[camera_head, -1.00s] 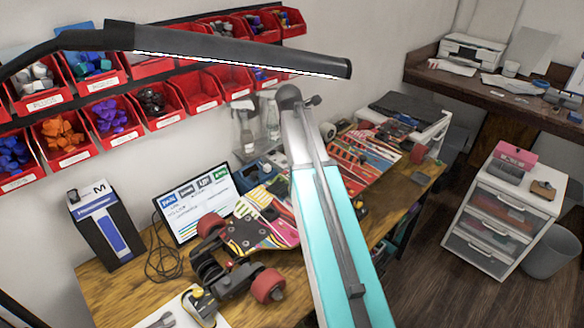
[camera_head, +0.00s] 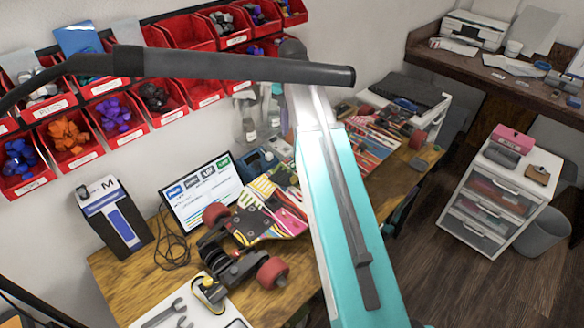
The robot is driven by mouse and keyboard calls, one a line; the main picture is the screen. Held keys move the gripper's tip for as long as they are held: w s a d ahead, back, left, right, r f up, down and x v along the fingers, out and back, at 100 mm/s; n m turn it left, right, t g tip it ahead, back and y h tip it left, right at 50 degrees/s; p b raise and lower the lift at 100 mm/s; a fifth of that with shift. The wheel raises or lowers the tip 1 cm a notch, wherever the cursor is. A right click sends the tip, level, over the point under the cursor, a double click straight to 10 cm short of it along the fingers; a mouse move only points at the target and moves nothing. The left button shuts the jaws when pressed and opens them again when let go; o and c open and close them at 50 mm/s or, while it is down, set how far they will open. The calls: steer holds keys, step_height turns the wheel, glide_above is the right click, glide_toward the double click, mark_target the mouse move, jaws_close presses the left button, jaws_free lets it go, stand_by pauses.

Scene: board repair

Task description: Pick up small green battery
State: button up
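I cannot make out a small green battery in the head view. A small dull-green item (camera_head: 418,139) lies near the far right end of the wooden workbench (camera_head: 130,287), but it is too small to identify. My turquoise arm link crosses the middle of the view and hides part of the bench. My gripper is outside the picture.
A skateboard with red wheels (camera_head: 272,271) lies on the bench near a monitor (camera_head: 199,189), a blue-and-black box (camera_head: 118,220) and wrenches (camera_head: 170,314). Red bins (camera_head: 120,118) line the wall; a dark lamp (camera_head: 230,68) crosses above. A white drawer unit (camera_head: 495,195) stands right.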

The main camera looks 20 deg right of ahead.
steer(key=shift+f, duration=0.15)
steer(key=p, duration=0.2)
glide_above(293, 165)
steer(key=shift+s+a+f, duration=0.1)
steer(key=shift+f, duration=2)
steer(key=shift+s+a+f, duration=0.1)
steer(key=shift+f, duration=1.95)
steer(key=shift+f+p, duration=0.15)
steer(key=shift+p, duration=0.15)
steer(key=shift+d+f+p, duration=0.2)
steer(key=shift+f+p, duration=0.55)
steer(key=shift+f, duration=0.35)
steer(key=shift+w+f+p, duration=0.1)
steer(key=shift+f+p, duration=0.3)
steer(key=shift+f, duration=0.95)
jaws_close()
steer(key=shift+r, duration=0.25)
